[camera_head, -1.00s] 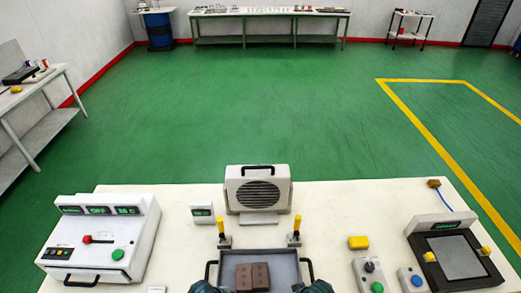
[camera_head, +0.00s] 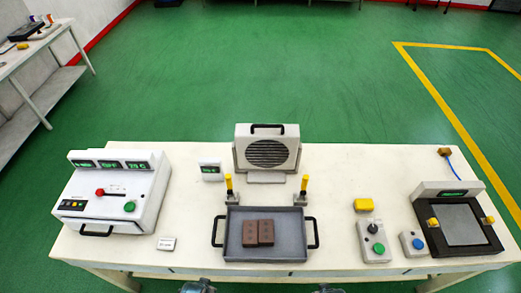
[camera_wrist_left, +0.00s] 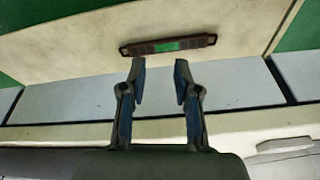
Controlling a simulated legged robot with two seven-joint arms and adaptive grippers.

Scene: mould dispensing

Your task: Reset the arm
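A grey tray (camera_head: 290,251) with black side handles sits at the table's front middle. My left arm's end (camera_head: 198,287) shows only as a dark sliver at the bottom edge, in front of the table. In the left wrist view my left gripper (camera_wrist_left: 157,78) has its two fingers apart, with nothing between them. Beyond the fingertips is a dark bar with a green patch (camera_wrist_left: 167,46); I cannot tell what it belongs to. My right arm's end (camera_head: 328,289) is mostly cut off at the bottom edge, and its fingers cannot be made out.
The white table (camera_head: 330,175) bears a white control machine (camera_head: 150,185) at left, a fan unit (camera_head: 267,150) behind the tray and two yellow-topped posts. Button boxes (camera_head: 372,242) and a black-framed device (camera_head: 455,225) stand at right. Green floor lies clear beyond.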

